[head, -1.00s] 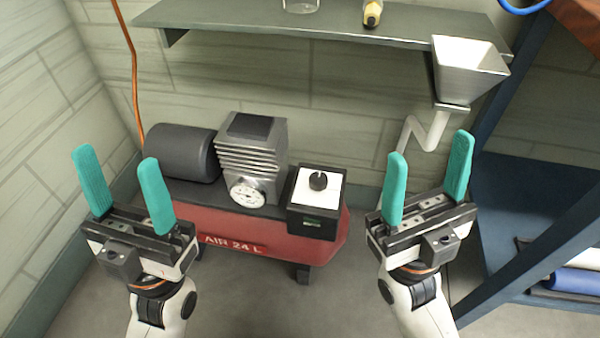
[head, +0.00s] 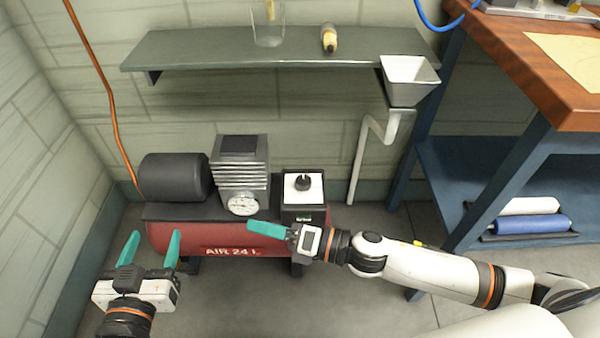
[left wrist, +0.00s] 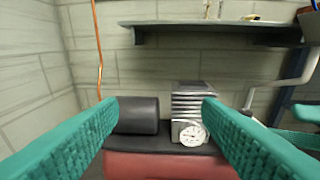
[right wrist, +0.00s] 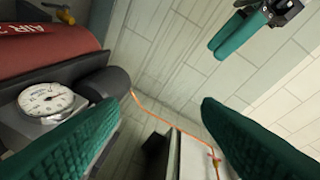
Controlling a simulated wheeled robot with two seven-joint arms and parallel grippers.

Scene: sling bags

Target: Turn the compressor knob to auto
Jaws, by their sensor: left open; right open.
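The compressor (head: 200,237) is a red tank marked "AIR 24 L" on the floor against the back wall. Its black knob (head: 303,182) sits on the white top plate (head: 312,191) of a black box at its right end; the knob's setting is too small to read. My right gripper (head: 250,228) is open and empty, pointing left in front of the compressor, below the gauge and left of the knob. My left gripper (head: 152,247) is open and empty at the compressor's front left. The left wrist view shows the motor and gauge (left wrist: 189,133) beyond its fingers; the knob is not seen there.
A grey shelf (head: 200,52) with a glass and a yellow-black item hangs above. A white funnel (head: 408,80) and pipe stand right of the compressor. A blue workbench (head: 470,155) with a wooden top is at right. An orange cable (head: 100,85) runs down the left wall.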

